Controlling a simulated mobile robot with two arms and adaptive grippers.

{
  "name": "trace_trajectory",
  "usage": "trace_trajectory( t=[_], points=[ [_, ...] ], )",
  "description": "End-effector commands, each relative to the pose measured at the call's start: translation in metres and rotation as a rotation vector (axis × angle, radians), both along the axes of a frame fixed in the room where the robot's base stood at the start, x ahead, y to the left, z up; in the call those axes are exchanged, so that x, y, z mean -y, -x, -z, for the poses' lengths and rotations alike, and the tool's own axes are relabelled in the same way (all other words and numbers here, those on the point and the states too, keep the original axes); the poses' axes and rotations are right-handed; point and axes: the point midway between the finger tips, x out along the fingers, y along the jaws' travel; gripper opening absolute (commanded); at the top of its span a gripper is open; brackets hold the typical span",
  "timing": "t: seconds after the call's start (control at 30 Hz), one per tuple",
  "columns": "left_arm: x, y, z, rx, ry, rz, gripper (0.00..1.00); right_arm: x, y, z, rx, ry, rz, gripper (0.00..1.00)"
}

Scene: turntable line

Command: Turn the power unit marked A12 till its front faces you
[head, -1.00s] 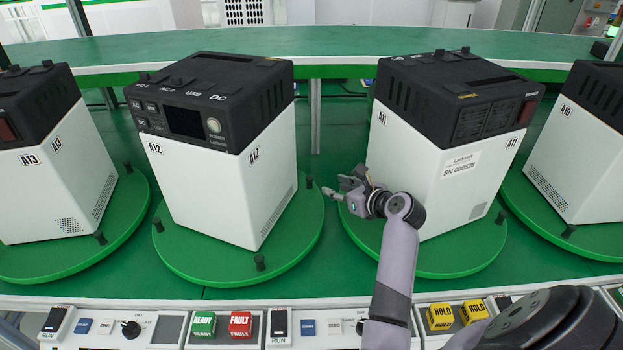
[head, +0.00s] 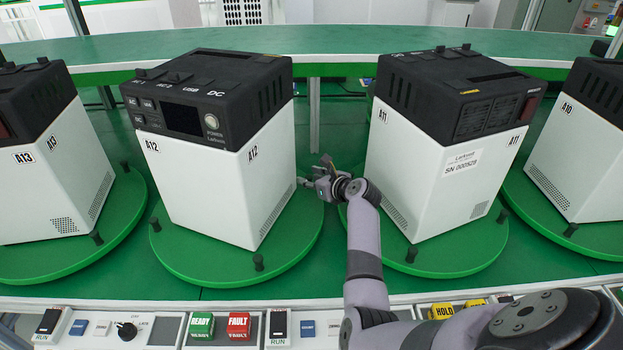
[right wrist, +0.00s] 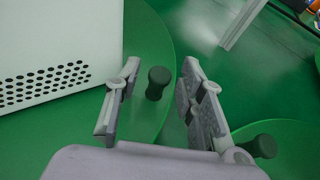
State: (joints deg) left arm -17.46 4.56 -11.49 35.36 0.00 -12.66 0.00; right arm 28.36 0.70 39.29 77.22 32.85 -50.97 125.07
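The power unit A12 (head: 205,185) is a white box with a black top, upright on a round green turntable (head: 195,265). Its front, with a dark screen and buttons, faces the near left; a vented side faces the near right. Black pegs stand on the turntable rim at the left (head: 155,224) and near side (head: 258,262). My right gripper (head: 312,180) is at the turntable's right rim. In the right wrist view it is open, with a rim peg (right wrist: 158,83) between its fingers, apart from both. The unit's vented white side (right wrist: 55,55) shows left of it. My left gripper is not in view.
Unit A11 (head: 440,175) stands on its own turntable just right of my right gripper; a peg of it (right wrist: 260,146) is close behind the right finger. Unit A13 (head: 45,175) is at the left, A10 (head: 580,150) at the right. A control panel (head: 160,328) with buttons runs along the front.

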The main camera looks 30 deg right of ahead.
Motion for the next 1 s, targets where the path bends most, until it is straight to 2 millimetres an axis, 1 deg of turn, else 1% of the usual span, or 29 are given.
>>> trace_trajectory(
  t=[0.07, 0.6, 1.0],
  points=[
    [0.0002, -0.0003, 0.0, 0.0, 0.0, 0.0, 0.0, 0.0001, 0.0001, -0.0002, 0.0, 0.0, 0.0, 0.36],
    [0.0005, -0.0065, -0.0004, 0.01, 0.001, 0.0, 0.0, 0.0, 0.0004, -0.0001, 0.0, 0.0, 0.0, 0.0],
    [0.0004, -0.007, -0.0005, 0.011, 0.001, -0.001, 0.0, 0.0, 0.0004, -0.0001, 0.0, -0.001, 0.0, 0.0]
  ],
)
